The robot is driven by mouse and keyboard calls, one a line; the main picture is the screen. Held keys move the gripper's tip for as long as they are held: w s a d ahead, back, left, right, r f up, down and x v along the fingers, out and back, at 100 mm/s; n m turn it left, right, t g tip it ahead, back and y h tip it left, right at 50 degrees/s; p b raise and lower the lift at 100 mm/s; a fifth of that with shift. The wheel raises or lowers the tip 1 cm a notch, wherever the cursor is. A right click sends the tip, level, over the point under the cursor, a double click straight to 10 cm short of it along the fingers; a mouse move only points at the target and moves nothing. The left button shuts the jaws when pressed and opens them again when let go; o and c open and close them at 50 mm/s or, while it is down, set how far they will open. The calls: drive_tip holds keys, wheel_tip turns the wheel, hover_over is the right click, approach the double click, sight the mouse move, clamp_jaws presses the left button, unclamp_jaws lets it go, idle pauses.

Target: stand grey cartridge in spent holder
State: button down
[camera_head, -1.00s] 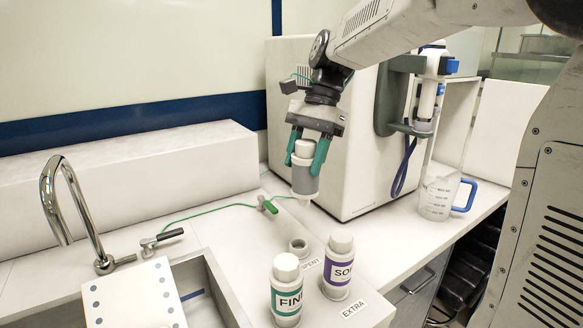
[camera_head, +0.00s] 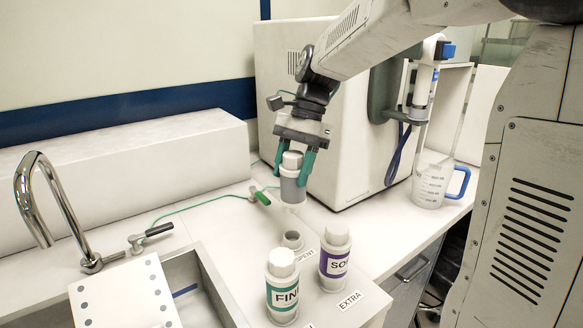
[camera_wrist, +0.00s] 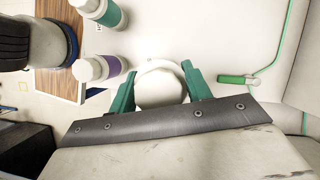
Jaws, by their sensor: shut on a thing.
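My gripper (camera_head: 295,165) is shut on the grey cartridge (camera_head: 292,190), which has a white cap and hangs upright in the air between the green fingers. In the wrist view my gripper (camera_wrist: 160,88) shows its fingers on both sides of the cartridge's white cap (camera_wrist: 158,88). The spent holder (camera_head: 292,240) is a small open grey ring on the counter, just below the cartridge in the head view, with a clear gap between them. A SPENT label (camera_head: 303,256) lies by it. In the wrist view the holder is hidden.
A green-banded FINE cartridge (camera_head: 282,290) and a purple-banded SOFT-looking one (camera_head: 334,258) stand close in front of the holder. A sink (camera_head: 205,285) with a tap (camera_head: 45,200) is at left. A white cabinet (camera_head: 350,165) stands behind, a measuring jug (camera_head: 430,185) at right.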

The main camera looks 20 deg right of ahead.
sight(291, 205)
drive_tip(key=shift+a+f, duration=0.1)
drive_tip(key=shift+f, duration=2.8)
drive_tip(key=shift+f, duration=1.65)
drive_tip(key=c, duration=0.6)
unclamp_jaws()
drive_tip(key=v, duration=0.7)
drive_tip(key=shift+r, duration=0.15)
drive_tip(key=shift+d+r, duration=0.2)
drive_tip(key=shift+r, duration=0.05)
